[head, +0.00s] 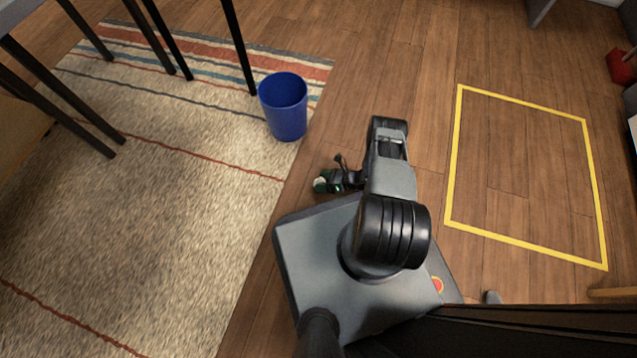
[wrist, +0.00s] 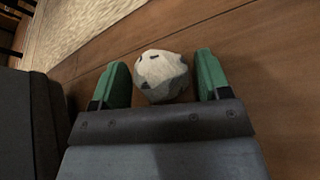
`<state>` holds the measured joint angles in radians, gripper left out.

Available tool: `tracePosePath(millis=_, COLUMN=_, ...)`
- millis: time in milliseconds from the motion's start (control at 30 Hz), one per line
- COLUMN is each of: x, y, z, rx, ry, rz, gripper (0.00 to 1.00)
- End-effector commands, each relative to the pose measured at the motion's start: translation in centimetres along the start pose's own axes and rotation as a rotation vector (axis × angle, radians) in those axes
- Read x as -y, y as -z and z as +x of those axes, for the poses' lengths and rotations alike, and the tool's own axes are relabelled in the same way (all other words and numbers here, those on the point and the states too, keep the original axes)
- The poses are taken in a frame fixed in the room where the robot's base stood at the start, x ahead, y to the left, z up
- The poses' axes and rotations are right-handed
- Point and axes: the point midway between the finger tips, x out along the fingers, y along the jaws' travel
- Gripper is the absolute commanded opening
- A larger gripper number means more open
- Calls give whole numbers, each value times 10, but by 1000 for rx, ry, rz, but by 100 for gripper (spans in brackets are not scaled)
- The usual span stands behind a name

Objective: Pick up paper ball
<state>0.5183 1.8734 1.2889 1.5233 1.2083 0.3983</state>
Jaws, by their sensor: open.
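The paper ball (wrist: 161,75) is a crumpled whitish ball with dark marks. In the wrist view it lies between the two green fingertips of my gripper (wrist: 163,82), with a gap to the right finger and a smaller one to the left. The gripper is open around it. In the head view my gripper (head: 328,181) is low at the left of my arm, near the rug's edge. A small pale patch shows by the fingers there, mostly hidden.
A blue bin (head: 285,108) stands on the edge of the striped rug (head: 150,150), above my gripper in the head view. Black table legs (head: 240,50) stand at upper left. A yellow taped rectangle (head: 525,250) marks clear wooden floor at right.

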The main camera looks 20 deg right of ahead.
Motion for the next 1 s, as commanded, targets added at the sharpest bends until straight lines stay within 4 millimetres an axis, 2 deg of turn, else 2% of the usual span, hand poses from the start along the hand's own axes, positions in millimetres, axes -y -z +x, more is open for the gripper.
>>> tracePosePath(millis=100, x=0, y=0, z=0, rx=0, ry=0, rz=0, gripper=69)
tracePosePath(millis=467, x=0, y=0, z=0, rx=-1, ry=-2, rz=0, gripper=34)
tracePosePath(millis=767, x=-1, y=-2, z=0, rx=-1, ry=-2, rz=-1, gripper=34)
tracePosePath(millis=1000, x=-11, y=-25, z=-10, rx=-1, ry=-2, rz=0, gripper=34)
